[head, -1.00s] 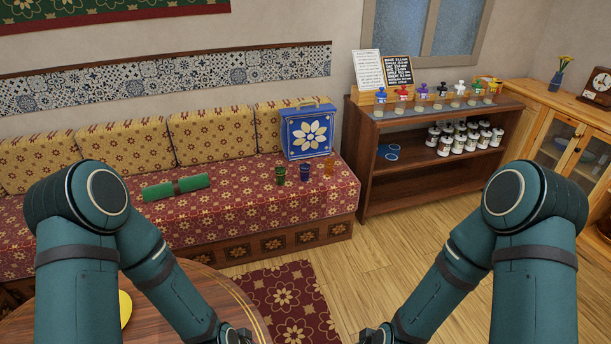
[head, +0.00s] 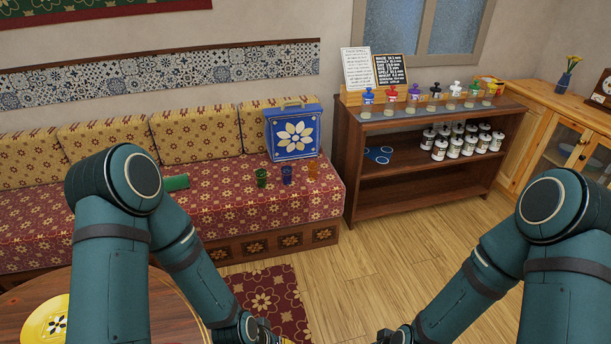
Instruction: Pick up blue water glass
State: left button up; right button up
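The blue water glass (head: 287,174) stands upright on the red patterned sofa seat, between a green glass (head: 262,177) and an amber glass (head: 312,168). A blue box (head: 293,132) with a white flower stands behind the glasses. My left gripper (head: 272,338) is at the bottom edge, mostly cut off, well in front of and below the glasses. My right gripper (head: 385,338) is also cut off at the bottom edge, to the right. Neither gripper touches a glass. Their fingers are too cropped to read.
A round wooden table (head: 22,308) with a yellow plate (head: 46,326) is at lower left. A dark wooden shelf (head: 420,194) with bottles and jars stands right of the sofa (head: 215,205). Wooden floor (head: 350,265) lies open between. A green roll (head: 176,182) is partly hidden by my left arm.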

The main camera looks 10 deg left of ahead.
aim_at(287, 176)
jog(key=i+l+z, duration=0.2)
jog(key=i+z, duration=0.15)
jog(key=i, duration=0.15)
jog(key=i+z, duration=0.3)
jog(key=i, duration=0.2)
jog(key=i+j+z, duration=0.3)
jog(key=j, duration=0.25)
jog(key=i+j+z, duration=0.15)
jog(key=j+z, duration=0.35)
jog(key=j, duration=0.8)
jog(key=j+z, duration=0.1)
jog(key=j, duration=0.4)
jog(key=k+j+z, duration=0.1)
jog(key=j, duration=0.4)
jog(key=k+j+z, duration=0.15)
jog(key=j, duration=0.35)
